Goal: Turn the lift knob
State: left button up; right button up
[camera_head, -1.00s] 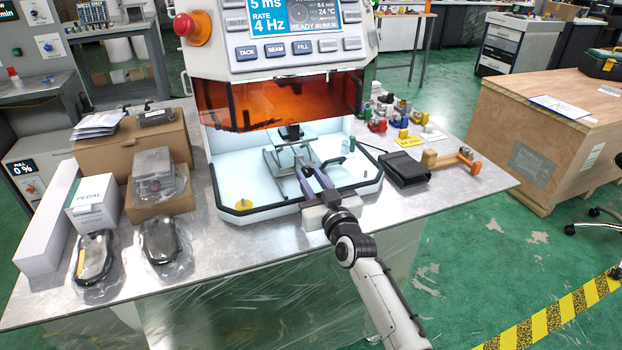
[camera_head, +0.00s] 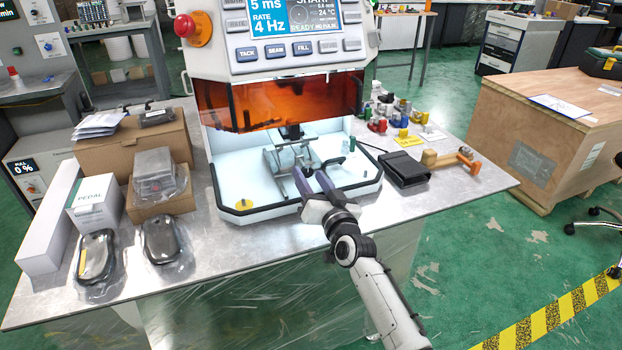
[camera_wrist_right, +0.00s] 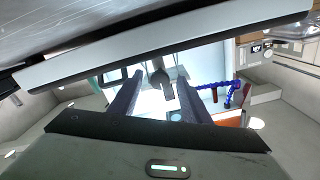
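The orange-windowed machine (camera_head: 275,100) stands on the metal table with its white chamber open at the front. Inside is a grey metal lift stage (camera_head: 280,158). I cannot clearly make out the lift knob in the head view. My right gripper (camera_head: 308,172) reaches into the chamber from the front, its two dark fingers apart, close to the stage. In the right wrist view the fingers are spread (camera_wrist_right: 158,82), with a small grey part (camera_wrist_right: 158,80) showing between them; I cannot tell if it is the knob or if they touch it. My left gripper is out of view.
Boxes (camera_head: 140,140) and wrapped pedals (camera_head: 160,240) fill the table's left side. A red stop button (camera_head: 185,26) sits on the machine. Small coloured parts (camera_head: 385,115) lie behind.

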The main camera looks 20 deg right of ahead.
jog(key=shift+s, duration=0.1)
jog(key=s, duration=1)
jog(key=shift+s+d+p, duration=0.1)
jog(key=shift+d+p, duration=0.05)
jog(key=shift+p, duration=0.2)
